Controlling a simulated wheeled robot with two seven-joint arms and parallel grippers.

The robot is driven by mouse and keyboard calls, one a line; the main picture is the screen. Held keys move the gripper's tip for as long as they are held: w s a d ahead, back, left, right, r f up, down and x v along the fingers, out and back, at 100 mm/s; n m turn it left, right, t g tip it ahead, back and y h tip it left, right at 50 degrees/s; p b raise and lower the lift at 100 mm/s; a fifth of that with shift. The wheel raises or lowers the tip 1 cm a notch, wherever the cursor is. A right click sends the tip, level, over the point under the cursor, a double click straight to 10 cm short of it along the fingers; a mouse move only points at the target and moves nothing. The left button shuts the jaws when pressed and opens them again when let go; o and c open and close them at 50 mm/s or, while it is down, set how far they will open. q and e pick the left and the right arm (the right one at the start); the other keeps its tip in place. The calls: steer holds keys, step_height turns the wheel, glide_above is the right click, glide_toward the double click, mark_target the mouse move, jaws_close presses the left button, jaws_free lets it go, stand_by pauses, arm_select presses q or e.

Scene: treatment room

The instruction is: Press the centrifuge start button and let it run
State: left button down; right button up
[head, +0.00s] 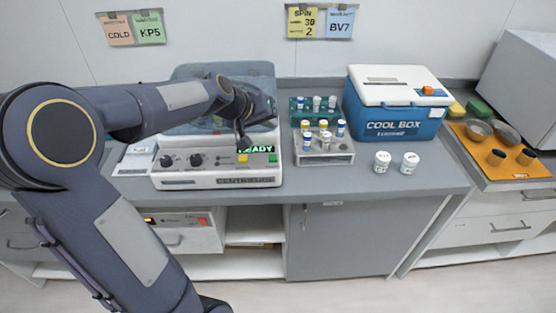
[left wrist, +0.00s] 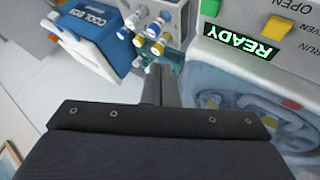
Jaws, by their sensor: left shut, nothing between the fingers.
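The centrifuge (head: 170,182) stands on the counter with its translucent lid (head: 190,72) down. Its display (head: 262,148) glows green and reads READY; it also shows in the left wrist view (left wrist: 244,43). A yellow button (head: 243,158) and a green button (head: 272,158) sit below the display. The left wrist view shows the yellow button (left wrist: 277,28), part of the green button (left wrist: 210,7), and the labels OPEN and RUN. My right gripper is out of view.
Right of the centrifuge stand a rack of capped tubes (head: 325,158), a green rack (head: 297,117), two white jars (head: 382,161) and a blue cool box (head: 395,123). An orange mat (head: 500,168) holds bowls and cups. The counter's front strip is clear.

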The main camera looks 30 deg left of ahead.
arm_select(q)
steer(key=shift+d, duration=0.1)
steer(key=b, duration=0.7)
glide_above(270, 159)
step_height(270, 159, down, 8)
steer(key=shift+r, duration=0.1)
steer(key=shift+f+b, duration=0.3)
steer(key=shift+f, duration=0.2)
steer(key=shift+f, duration=0.1)
stand_by(1.2)
steer(key=shift+f+b, duration=0.3)
steer(key=shift+b, duration=0.2)
